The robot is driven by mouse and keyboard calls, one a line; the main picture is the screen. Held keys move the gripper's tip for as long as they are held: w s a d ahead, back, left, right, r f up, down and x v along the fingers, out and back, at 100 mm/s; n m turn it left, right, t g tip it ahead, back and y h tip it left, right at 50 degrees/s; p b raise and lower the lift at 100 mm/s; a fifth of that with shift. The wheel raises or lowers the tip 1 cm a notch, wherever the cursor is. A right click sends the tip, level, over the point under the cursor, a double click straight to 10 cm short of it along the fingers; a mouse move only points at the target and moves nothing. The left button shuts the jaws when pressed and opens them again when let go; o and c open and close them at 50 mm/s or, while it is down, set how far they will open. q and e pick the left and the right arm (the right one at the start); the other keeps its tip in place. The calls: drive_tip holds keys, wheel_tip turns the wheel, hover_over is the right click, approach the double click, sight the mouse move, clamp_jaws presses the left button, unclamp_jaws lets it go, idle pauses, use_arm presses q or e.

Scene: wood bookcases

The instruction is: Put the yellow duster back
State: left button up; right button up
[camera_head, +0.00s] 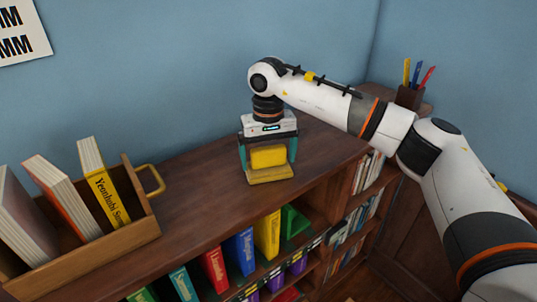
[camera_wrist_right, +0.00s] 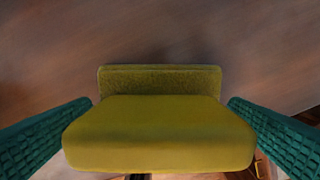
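The yellow duster (camera_head: 268,156) is a rounded yellow block with a flatter felt-like part below, on the wooden bookcase top (camera_head: 205,172). My right gripper (camera_head: 268,164) points down over it, with one teal finger on each side. In the right wrist view, the duster (camera_wrist_right: 160,132) sits centred between the finger pads of the right gripper (camera_wrist_right: 160,102). The fingers are spread, with no clear grip on it; contact at the sides is hard to tell. My left gripper is not in view.
A wooden box (camera_head: 95,262) with a yellow handle holds several books at the left. Coloured books (camera_head: 240,250) fill the shelf below the front edge. A pen cup (camera_head: 410,96) stands at the back right. The top between box and duster is clear.

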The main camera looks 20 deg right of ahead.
sight(268, 148)
drive_tip(key=shift+r, duration=0.45)
wheel_tip(268, 148, up, 11)
drive_tip(key=b, duration=0.3)
drive_tip(key=shift+a+f, duration=0.1)
drive_tip(key=shift+f, duration=0.05)
drive_tip(key=shift+r, duration=0.4)
drive_tip(key=shift+f, duration=0.1)
